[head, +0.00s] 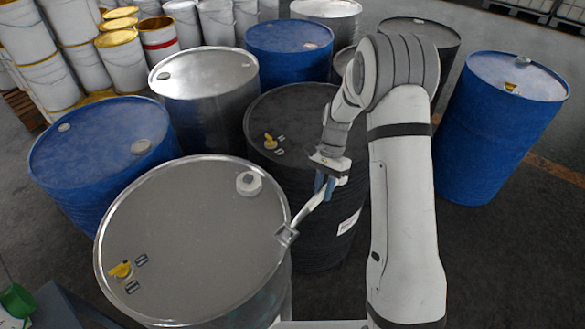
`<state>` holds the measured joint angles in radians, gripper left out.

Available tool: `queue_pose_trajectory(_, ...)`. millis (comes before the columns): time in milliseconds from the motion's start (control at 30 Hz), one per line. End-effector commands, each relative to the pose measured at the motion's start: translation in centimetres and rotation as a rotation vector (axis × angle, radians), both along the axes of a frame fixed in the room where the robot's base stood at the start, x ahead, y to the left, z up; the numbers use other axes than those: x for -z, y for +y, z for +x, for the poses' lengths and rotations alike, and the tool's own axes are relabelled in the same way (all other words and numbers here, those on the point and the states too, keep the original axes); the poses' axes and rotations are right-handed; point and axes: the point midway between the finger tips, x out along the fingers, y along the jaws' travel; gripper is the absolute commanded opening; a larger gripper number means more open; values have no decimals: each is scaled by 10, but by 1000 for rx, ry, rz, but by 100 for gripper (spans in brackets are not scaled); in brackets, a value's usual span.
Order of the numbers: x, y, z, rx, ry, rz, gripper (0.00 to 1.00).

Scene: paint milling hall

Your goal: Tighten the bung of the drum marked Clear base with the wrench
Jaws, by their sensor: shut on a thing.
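My gripper (325,182) is shut on the wrench (309,211), right of the front silver drum (200,240). The wrench slants down to the left. Its square head (286,235) overlaps the drum's right rim in the picture; I cannot tell whether it touches. The front drum has a pale round bung (249,184) at its upper right and a yellow fitting (121,270) at lower left. A dark drum (290,110) behind has a yellow fitting (270,142) and a white label (348,222) too small to read. I cannot tell which drum is marked Clear base.
Blue drums stand at left (100,150), back (290,38) and right (500,130). Another silver drum (203,80) stands behind. Several white pails (120,65) are stacked at upper left. A green cup (17,300) shows at lower left. Bare floor (490,260) lies at lower right.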

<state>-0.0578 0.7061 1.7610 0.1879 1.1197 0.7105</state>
Motion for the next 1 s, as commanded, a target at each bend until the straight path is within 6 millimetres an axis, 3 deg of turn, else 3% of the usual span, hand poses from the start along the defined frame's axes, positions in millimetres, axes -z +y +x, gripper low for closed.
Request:
queue_pose_trajectory(300, -37, 57, 16, 830, 11, 32, 0)
queue_pose_trajectory(500, -55, 76, 25, 1162, 13, 46, 0)
queue_pose_trajectory(733, -60, 81, 29, 1282, 13, 51, 0)
queue_pose_trajectory(1000, -40, 80, 29, 1283, 13, 49, 0)
